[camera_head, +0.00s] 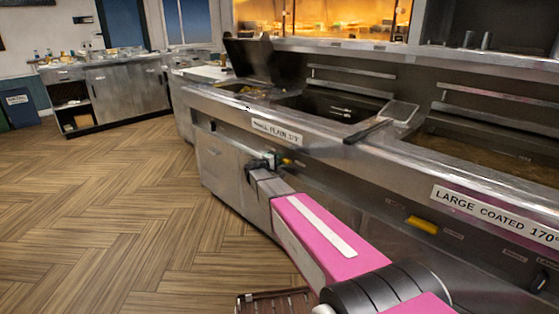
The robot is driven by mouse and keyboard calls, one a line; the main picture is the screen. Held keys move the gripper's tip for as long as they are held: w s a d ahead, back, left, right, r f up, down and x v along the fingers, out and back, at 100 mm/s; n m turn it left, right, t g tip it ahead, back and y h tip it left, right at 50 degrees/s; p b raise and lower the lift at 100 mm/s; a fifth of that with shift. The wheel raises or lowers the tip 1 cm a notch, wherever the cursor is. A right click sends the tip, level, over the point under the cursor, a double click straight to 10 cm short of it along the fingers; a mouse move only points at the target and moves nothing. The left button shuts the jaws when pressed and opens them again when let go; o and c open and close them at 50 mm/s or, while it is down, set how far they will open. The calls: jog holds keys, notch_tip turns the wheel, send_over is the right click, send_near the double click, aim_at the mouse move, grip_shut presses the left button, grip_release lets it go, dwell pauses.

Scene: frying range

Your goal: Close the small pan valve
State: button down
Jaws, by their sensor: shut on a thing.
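The small pan valve (287,161) is a small yellow handle on the front of the frying range, below the label reading roughly "PLAIN 170" (277,132). My gripper (264,160), at the end of my pink arm, is at this valve and shut on it. The gripper covers part of the handle, so its exact angle is hard to tell. A second, larger yellow handle (422,225) shows further right on the range front, apart from my gripper, under the "LARGE COATED 170" label (495,215).
A slatted brown thing (275,302) lies low, left of my arm. The wooden floor (110,205) at left is clear.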

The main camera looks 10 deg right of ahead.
dwell(0.3)
jog(key=c, duration=1)
grip_release()
jog(key=shift+o, duration=0.2)
jog(key=shift+s+a, duration=0.1)
jog(key=v, duration=1)
jog(key=shift+s+a, duration=0.15)
jog(key=shift+a, duration=0.1)
jog(key=shift+d+f, duration=0.1)
jog(key=s+d+f+m+g+y, duration=0.2)
jog(key=s+d+f+g+y, duration=0.15)
jog(key=s+d+f, duration=0.35)
jog(key=s+d+f+m+g+y, duration=0.2)
jog(key=s+d+g, duration=0.2)
jog(key=s, duration=0.6)
jog(key=s+f+m+g+y, duration=0.1)
jog(key=s+y, duration=0.3)
jog(key=s, duration=0.3)
jog(key=s+a+f+m+g+y, duration=0.1)
jog(key=s+f+m+g+y, duration=0.1)
jog(key=s+y, duration=0.3)
jog(key=s, duration=0.3)
jog(key=shift+a, duration=0.25)
